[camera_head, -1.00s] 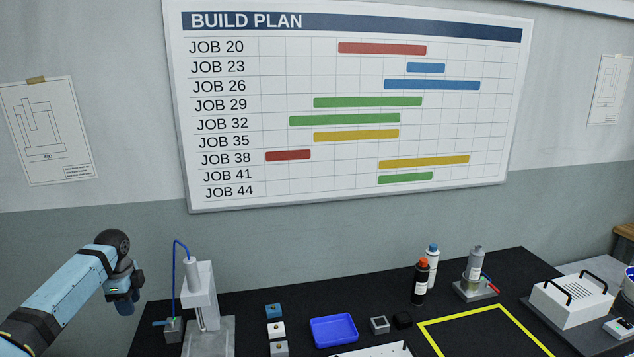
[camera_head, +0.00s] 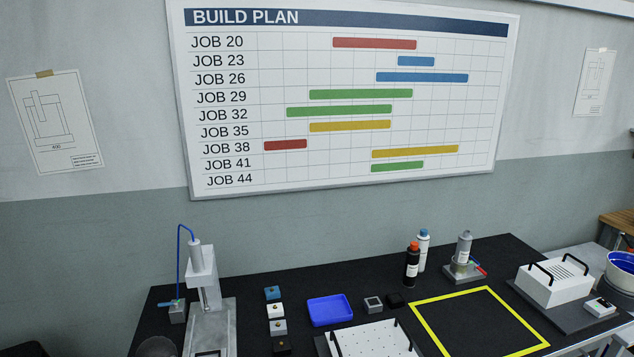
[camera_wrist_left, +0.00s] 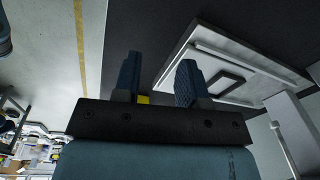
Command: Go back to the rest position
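In the left wrist view, the two dark blue fingers of my left gripper (camera_wrist_left: 158,82) stand apart with a clear gap and nothing held between them. They point over a dark surface and a pale framed fixture (camera_wrist_left: 235,75). My left gripper does not show in the head view now. The gantry screwdriver (camera_head: 202,280), a pale upright stand with a blue hose, stands at the left of the black bench (camera_head: 262,263). My right gripper is in neither current view.
Small blocks (camera_head: 277,310), a blue tray (camera_head: 330,310) and a white perforated plate (camera_head: 370,341) lie right of the stand. Bottles (camera_head: 412,266) stand at the back. A yellow outline (camera_head: 449,295) marks a bare area. A white handled box (camera_head: 553,282) sits at right.

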